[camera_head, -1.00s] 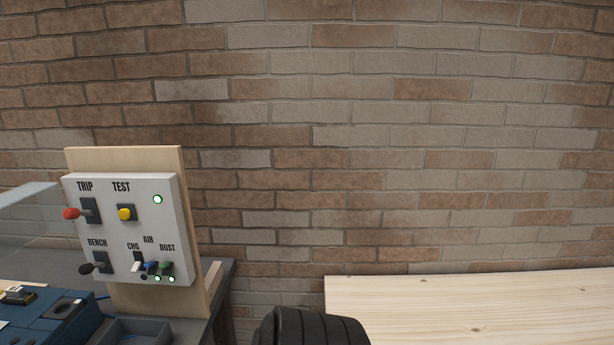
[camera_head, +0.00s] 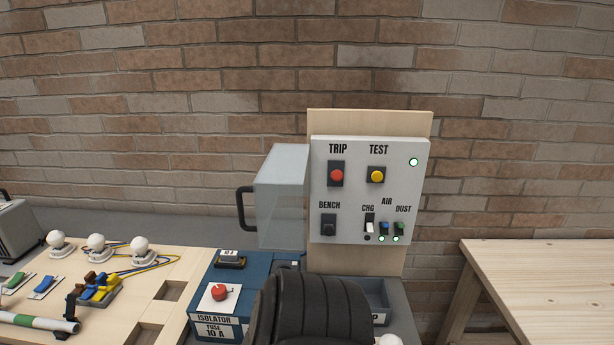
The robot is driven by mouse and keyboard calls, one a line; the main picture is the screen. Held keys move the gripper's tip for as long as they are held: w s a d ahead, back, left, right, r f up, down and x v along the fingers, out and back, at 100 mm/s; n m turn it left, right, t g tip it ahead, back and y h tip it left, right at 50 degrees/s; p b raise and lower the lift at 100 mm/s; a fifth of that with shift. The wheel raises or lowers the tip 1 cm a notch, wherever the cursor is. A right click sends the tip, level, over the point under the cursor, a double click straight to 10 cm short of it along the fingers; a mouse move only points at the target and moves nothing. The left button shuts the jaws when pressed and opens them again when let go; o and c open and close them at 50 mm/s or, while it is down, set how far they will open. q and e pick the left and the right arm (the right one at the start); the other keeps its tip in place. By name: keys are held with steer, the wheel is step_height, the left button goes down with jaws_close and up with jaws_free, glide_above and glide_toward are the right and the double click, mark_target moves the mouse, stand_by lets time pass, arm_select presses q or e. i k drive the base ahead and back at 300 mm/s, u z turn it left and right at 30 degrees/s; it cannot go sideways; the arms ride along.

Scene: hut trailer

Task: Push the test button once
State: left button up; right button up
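The yellow test button (camera_head: 377,177) sits on a dark square plate under the word TEST, in the upper middle of a white control panel (camera_head: 325,147). The panel is upright on a wooden backboard (camera_head: 420,122). A red trip knob (camera_head: 337,175) is left of the button. A clear cover with a dark handle (camera_head: 246,208) stands out at the panel's left side, and the button's face is uncovered. Neither gripper is in view.
Below the button are the bench switch (camera_head: 328,225) and the CHG, AIR and DUST switches (camera_head: 384,229). Green lamps are lit, one at the upper right (camera_head: 413,162). A blue isolator box (camera_head: 205,325) is in front. A wooden table (camera_head: 540,270) stands right. A board with bulbs (camera_head: 115,290) lies left.

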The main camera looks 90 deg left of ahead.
mark_target(377, 177)
steer(key=k, duration=0.8)
steer(key=u, duration=2.3)
steer(key=i, duration=0.5)
steer(key=z, duration=0.05)
